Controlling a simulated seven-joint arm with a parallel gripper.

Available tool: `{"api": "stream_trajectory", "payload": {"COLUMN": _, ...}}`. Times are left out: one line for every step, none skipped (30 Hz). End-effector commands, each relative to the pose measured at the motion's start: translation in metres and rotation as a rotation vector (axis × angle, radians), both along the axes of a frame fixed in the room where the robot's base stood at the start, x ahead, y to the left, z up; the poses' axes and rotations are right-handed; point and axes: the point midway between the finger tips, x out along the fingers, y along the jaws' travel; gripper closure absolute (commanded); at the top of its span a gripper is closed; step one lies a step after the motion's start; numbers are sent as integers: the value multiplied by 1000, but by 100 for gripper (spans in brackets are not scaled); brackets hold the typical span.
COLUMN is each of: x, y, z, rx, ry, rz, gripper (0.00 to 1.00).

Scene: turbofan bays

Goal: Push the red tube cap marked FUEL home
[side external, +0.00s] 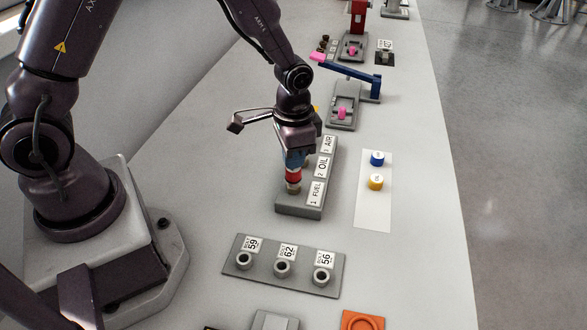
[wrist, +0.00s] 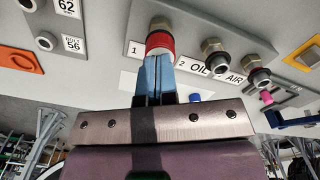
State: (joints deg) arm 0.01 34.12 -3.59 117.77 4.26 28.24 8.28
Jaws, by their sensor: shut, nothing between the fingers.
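The red tube cap (side external: 293,174) sits over the end of the brass fitting (side external: 293,187) at position 1, FUEL, on the grey block (side external: 300,209). Part of the fitting shows below the cap. In the wrist view the red cap (wrist: 160,43) is around the fitting's end, and the block (wrist: 190,22) carries the labels. My gripper (side external: 293,160) is shut and empty, pointing down right above the cap. Its blue fingertips (wrist: 154,66) appear to touch the cap's top; a small gap cannot be ruled out. The FUEL wording is hidden in the wrist view.
Bare OIL (wrist: 215,50) and AIR (wrist: 257,73) fittings stand beside the FUEL one. A blue cap (side external: 377,158) and a yellow cap (side external: 376,182) stand on a white mat (side external: 372,216) to the right. A bolt plate (side external: 262,272) lies in front. A blue lever (side external: 350,75) stands behind.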

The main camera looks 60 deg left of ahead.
Motion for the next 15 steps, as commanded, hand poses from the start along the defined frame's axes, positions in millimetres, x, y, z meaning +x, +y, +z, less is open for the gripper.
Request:
{"api": "stream_trajectory", "payload": {"x": 0, "y": 0, "z": -1, "rx": 0, "ry": 1, "rz": 0, "gripper": 100}}
{"api": "stream_trajectory", "payload": {"x": 0, "y": 0, "z": -2, "rx": 0, "ry": 1, "rz": 0, "gripper": 100}}
{"api": "stream_trajectory", "payload": {"x": 0, "y": 0, "z": -3, "rx": 0, "ry": 1, "rz": 0, "gripper": 100}}
{"api": "stream_trajectory", "payload": {"x": 0, "y": 0, "z": -3, "rx": 0, "ry": 1, "rz": 0, "gripper": 100}}
{"api": "stream_trajectory", "payload": {"x": 0, "y": 0, "z": -4, "rx": 0, "ry": 1, "rz": 0, "gripper": 100}}
{"api": "stream_trajectory", "payload": {"x": 0, "y": 0, "z": -4, "rx": 0, "ry": 1, "rz": 0, "gripper": 100}}
{"api": "stream_trajectory", "payload": {"x": 0, "y": 0, "z": -5, "rx": 0, "ry": 0, "rz": 0, "gripper": 100}}
{"api": "stream_trajectory", "payload": {"x": 0, "y": 0, "z": -6, "rx": 0, "ry": 0, "rz": 0, "gripper": 100}}
{"api": "stream_trajectory", "payload": {"x": 0, "y": 0, "z": -6, "rx": 0, "ry": 0, "rz": 0, "gripper": 100}}
{"api": "stream_trajectory", "payload": {"x": 0, "y": 0, "z": -7, "rx": 0, "ry": 0, "rz": 0, "gripper": 100}}
{"api": "stream_trajectory", "payload": {"x": 0, "y": 0, "z": -8, "rx": 0, "ry": 0, "rz": 0, "gripper": 100}}
{"api": "stream_trajectory", "payload": {"x": 0, "y": 0, "z": -9, "rx": 0, "ry": 0, "rz": 0, "gripper": 100}}
{"api": "stream_trajectory", "payload": {"x": 0, "y": 0, "z": -9, "rx": 0, "ry": 0, "rz": 0, "gripper": 100}}
{"api": "stream_trajectory", "payload": {"x": 0, "y": 0, "z": -10, "rx": 0, "ry": 0, "rz": 0, "gripper": 100}}
{"api": "stream_trajectory", "payload": {"x": 0, "y": 0, "z": -11, "rx": 0, "ry": 0, "rz": 0, "gripper": 100}}
